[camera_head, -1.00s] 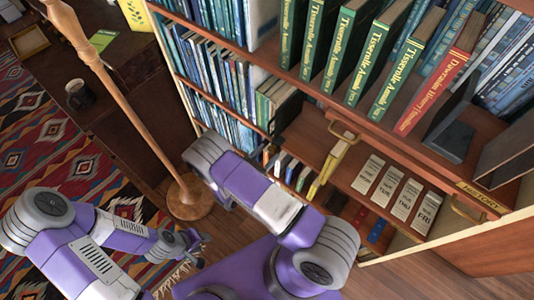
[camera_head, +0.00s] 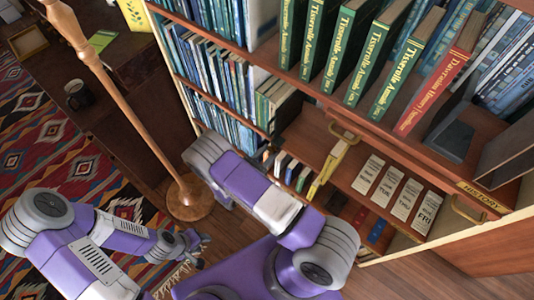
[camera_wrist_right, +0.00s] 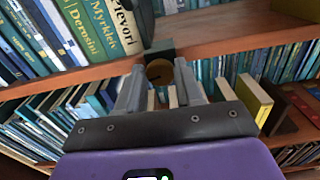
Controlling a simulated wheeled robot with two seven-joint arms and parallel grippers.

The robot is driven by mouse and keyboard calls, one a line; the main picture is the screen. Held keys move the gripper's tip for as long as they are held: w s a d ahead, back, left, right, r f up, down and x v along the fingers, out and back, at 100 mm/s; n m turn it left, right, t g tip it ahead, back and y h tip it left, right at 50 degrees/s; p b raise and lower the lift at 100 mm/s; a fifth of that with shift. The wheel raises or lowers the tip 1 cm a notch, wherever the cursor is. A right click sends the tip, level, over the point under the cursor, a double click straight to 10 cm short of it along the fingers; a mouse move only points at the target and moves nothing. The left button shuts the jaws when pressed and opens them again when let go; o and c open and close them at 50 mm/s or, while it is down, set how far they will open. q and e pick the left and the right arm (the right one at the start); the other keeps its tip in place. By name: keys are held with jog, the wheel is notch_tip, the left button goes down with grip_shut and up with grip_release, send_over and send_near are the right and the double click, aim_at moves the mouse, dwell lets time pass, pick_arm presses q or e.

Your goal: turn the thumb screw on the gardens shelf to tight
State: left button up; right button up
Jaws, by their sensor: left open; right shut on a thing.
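The thumb screw (camera_wrist_right: 159,71) is a round brass-coloured knob with a dark line across its face. It sits under a dark bracket (camera_wrist_right: 162,50) at the front edge of a wooden shelf (camera_wrist_right: 230,42) in the right wrist view. My right gripper (camera_wrist_right: 160,80) has its two fingers on either side of the knob and is shut on it. In the head view my right arm hides this gripper and the screw. My left gripper (camera_head: 197,246) is open and empty, low over the floor, well away from the shelves. I cannot read a gardens label.
The bookcase holds green books (camera_head: 350,50), a red book (camera_head: 440,85) and day cards (camera_head: 385,185). A wooden pole on a round base (camera_head: 190,198) stands left of my right arm. A dark desk with a mug (camera_head: 78,94) is at the left, beside a patterned rug (camera_head: 60,150).

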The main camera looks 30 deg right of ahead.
jog(key=m+b, duration=0.1)
jog(key=m, duration=0.3)
jog(key=shift+s+f, duration=0.1)
jog(key=m+b, duration=0.1)
jog(key=m, duration=0.3)
jog(key=shift+m, duration=0.4)
jog(key=m+b, duration=0.1)
jog(key=m, duration=0.3)
jog(key=shift+f+m, duration=0.1)
jog(key=shift+m, duration=0.2)
jog(key=m+b, duration=0.1)
jog(key=m, duration=0.3)
jog(key=shift+m, duration=0.3)
jog(key=o, duration=1)
